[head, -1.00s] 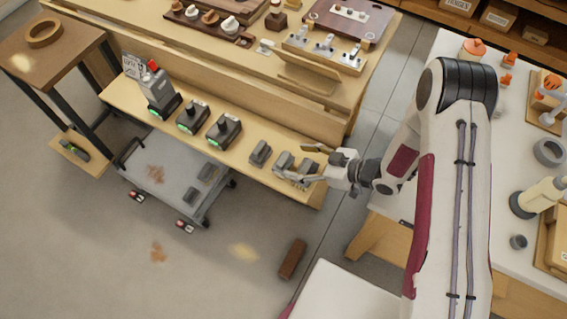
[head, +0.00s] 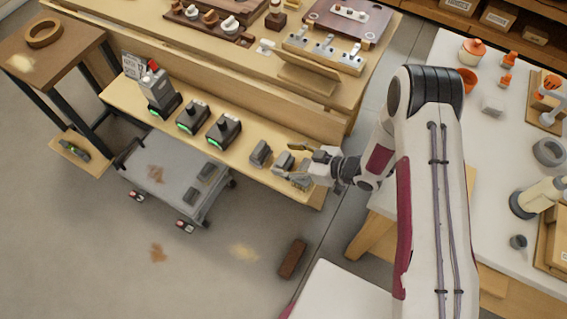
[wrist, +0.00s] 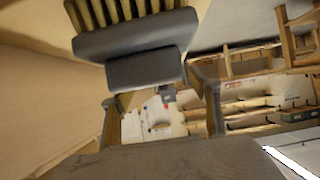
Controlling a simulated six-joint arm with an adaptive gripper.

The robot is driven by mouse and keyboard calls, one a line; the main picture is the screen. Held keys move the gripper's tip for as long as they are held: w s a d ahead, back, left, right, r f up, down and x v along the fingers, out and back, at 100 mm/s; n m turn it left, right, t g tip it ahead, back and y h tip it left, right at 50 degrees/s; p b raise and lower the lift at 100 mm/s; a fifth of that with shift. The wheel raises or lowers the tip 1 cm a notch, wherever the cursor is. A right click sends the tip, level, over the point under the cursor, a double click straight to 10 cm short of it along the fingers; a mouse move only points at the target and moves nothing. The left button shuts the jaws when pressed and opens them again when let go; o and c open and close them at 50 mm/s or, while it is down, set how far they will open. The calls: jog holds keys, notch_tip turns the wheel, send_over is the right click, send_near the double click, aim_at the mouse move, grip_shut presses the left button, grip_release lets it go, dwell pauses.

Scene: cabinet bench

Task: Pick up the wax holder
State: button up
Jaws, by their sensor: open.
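I cannot tell for certain which thing is the wax holder. A dark grey block (head: 283,160) lies on the bench's lower ledge and is the one nearest my fingertips. My gripper (head: 291,163) is open, low over the right end of this ledge, with its fingers pointing left around or just short of the block. In the wrist view a grey block (wrist: 145,68) shows large, ahead of and partly between the open fingers of my gripper (wrist: 160,95). I cannot tell whether they touch it.
Another grey block (head: 260,152) lies just left on the ledge (head: 245,178), beyond it several chargers (head: 223,130) with green lights. The bench front (head: 300,115) rises behind. A grey cart (head: 170,175) stands below. A white table (head: 490,150) is at right.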

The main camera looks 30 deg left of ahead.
aim_at(283, 158)
jog(key=shift+x, duration=0.75)
jog(key=c, duration=1.7)
jog(key=shift+r, duration=5)
